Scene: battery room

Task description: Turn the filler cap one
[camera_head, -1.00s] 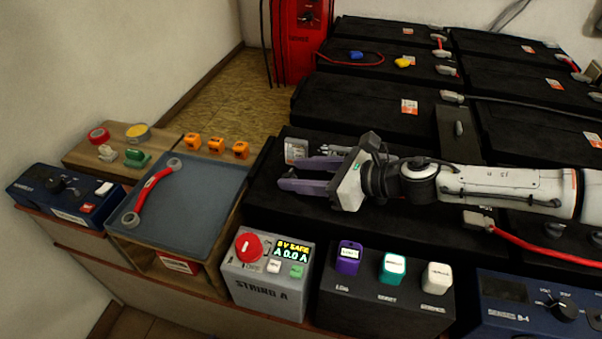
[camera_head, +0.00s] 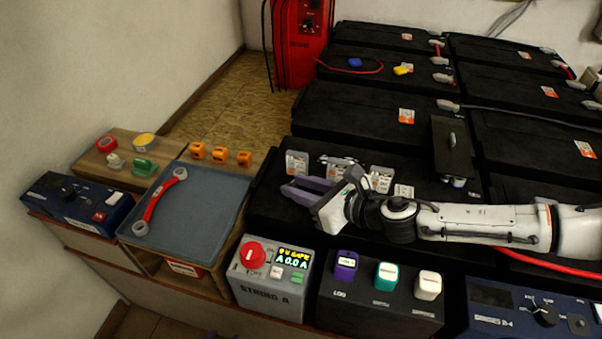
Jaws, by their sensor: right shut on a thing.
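My right gripper (camera_head: 300,189) reaches in from the right, low over the black battery top (camera_head: 268,205) in the middle row. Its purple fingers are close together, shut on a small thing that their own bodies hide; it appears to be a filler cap. Beyond the fingers, clear-walled vent pieces with labels stand on the battery: one at the left (camera_head: 297,163), one at the right (camera_head: 381,178). Grey metal-looking parts (camera_head: 340,163) lie between them, partly behind the gripper. My left gripper does not show.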

